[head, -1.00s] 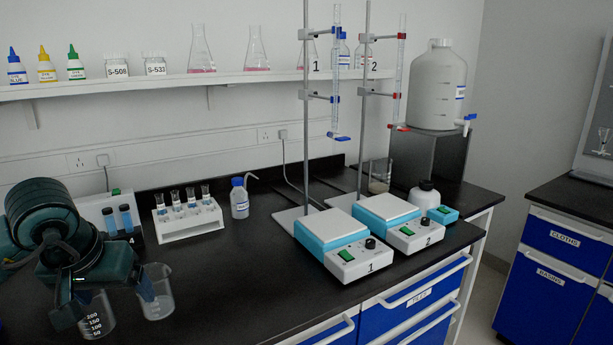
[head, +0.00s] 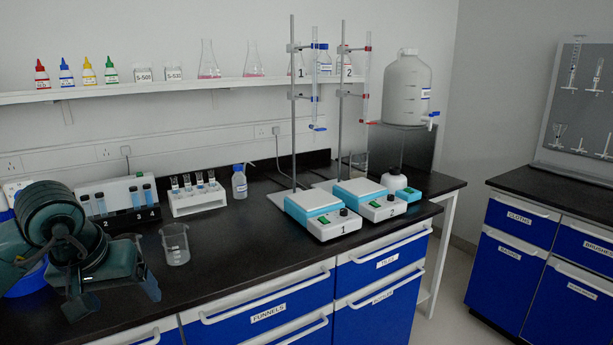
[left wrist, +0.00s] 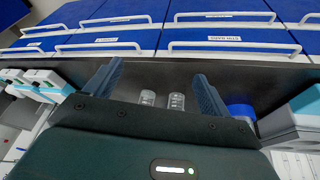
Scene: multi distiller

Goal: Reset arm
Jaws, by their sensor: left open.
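My left gripper (head: 112,290) is at the lower left of the head view, over the front of the black bench, with its fingers apart and nothing seen held. In the left wrist view the open fingers (left wrist: 157,72) spread to either side of two clear beakers, a left one (left wrist: 147,97) and a right one (left wrist: 177,102), which stand on the bench beyond the palm. In the head view one beaker (head: 175,246) stands just right of the gripper, clear of it. The other is mostly hidden behind the gripper. My right gripper is not in view.
A white tube rack (head: 198,203), a wash bottle (head: 239,184) and two teal stirrers (head: 317,208) (head: 368,195) with clamp stands are behind and right. A blue container (head: 28,283) is beside my left arm. The bench front right of the beaker is clear.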

